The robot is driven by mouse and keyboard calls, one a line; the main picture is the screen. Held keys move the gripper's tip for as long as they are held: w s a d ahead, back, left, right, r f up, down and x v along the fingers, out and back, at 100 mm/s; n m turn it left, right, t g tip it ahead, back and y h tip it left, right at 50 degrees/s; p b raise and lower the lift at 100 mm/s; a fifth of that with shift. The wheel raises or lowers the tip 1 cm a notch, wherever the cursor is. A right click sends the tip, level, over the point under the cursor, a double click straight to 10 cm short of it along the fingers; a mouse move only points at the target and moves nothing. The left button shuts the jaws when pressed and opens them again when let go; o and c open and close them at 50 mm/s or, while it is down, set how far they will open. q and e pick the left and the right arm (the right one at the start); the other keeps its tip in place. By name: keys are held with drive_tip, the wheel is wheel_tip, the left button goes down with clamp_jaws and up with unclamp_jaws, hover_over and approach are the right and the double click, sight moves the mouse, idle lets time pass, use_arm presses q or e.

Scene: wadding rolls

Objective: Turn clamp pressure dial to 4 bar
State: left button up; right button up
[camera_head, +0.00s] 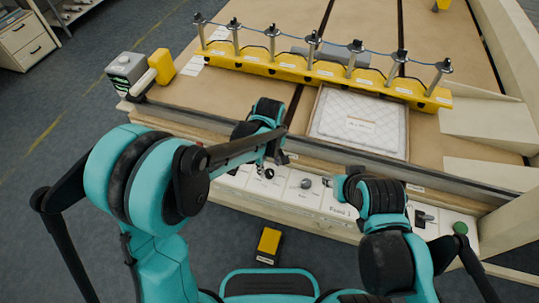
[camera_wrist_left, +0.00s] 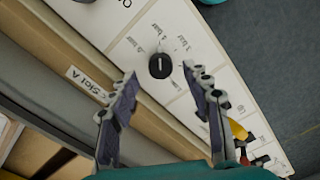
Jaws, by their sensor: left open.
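A round black dial (camera_wrist_left: 160,65) with a white pointer mark sits on the white control panel (camera_wrist_left: 178,92); in the left wrist view the mark runs nearly up and down. In the head view, a small knob (camera_head: 306,183) on the panel appears to be this dial. My left gripper (camera_wrist_left: 165,85) is open and empty, its fingertips spread either side of the dial's line and apart from it. In the head view my left gripper (camera_head: 268,160) hangs over the panel. My right gripper (camera_head: 342,187) is right of the knob; its jaws are unclear.
A yellow clamp bar (camera_head: 315,70) with several posts spans the bench behind. A quilted white pad (camera_head: 359,122) lies in front of it. A green button (camera_head: 460,228) is at the panel's right end. A yellow-topped pedal (camera_head: 269,243) is on the floor.

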sight(269, 172)
use_arm(q)
wheel_tip(269, 172, up, 10)
drive_tip(key=shift+f, duration=0.15)
idle(0.5)
drive_tip(key=s+a+r+m+t, duration=0.1)
drive_tip(key=s+a+m+t, duration=0.2)
drive_tip(key=s+a, duration=0.3)
drive_tip(key=s+a+r+m+t, duration=0.2)
drive_tip(key=s+a+m+t, duration=0.2)
drive_tip(key=a, duration=0.8)
drive_tip(key=s+m, duration=0.1)
drive_tip(key=s, duration=0.1)
drive_tip(key=shift+s, duration=0.35)
drive_tip(key=shift+r, duration=0.1)
